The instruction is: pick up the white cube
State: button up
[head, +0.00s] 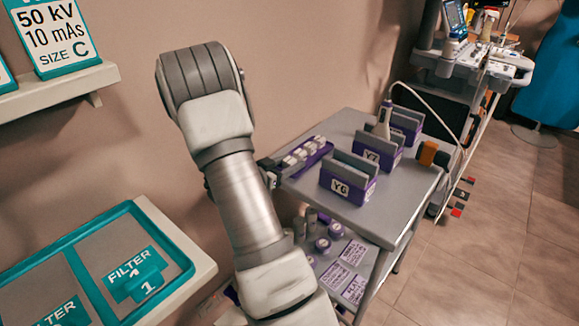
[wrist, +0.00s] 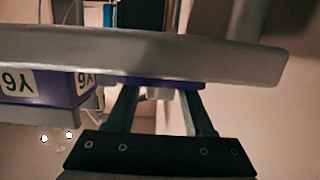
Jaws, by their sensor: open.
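Several small white cubes (head: 300,153) sit in a low purple tray (head: 322,150) at the left back of the grey cart top. Which one is the task's cube I cannot tell. In the wrist view, which is upside down, a pale block (wrist: 161,93) shows by the purple tray (wrist: 150,82), between the fingers. My gripper (wrist: 160,98) is open, with its fingers on either side of that block. I cannot tell whether they touch it. In the head view my gripper (head: 268,166) is mostly hidden behind my arm, at the cart's left edge.
Purple holders labelled Y6 (head: 348,186) and Y7 (head: 372,158) stand right of the tray. A white bottle (head: 384,120) and an orange block (head: 428,153) are farther right. The cart's lower shelf holds jars and labelled cards. A teal-rimmed filter tray (head: 190,268) lies at left.

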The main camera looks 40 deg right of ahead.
jog(key=shift+c, duration=0.3)
grip_shut()
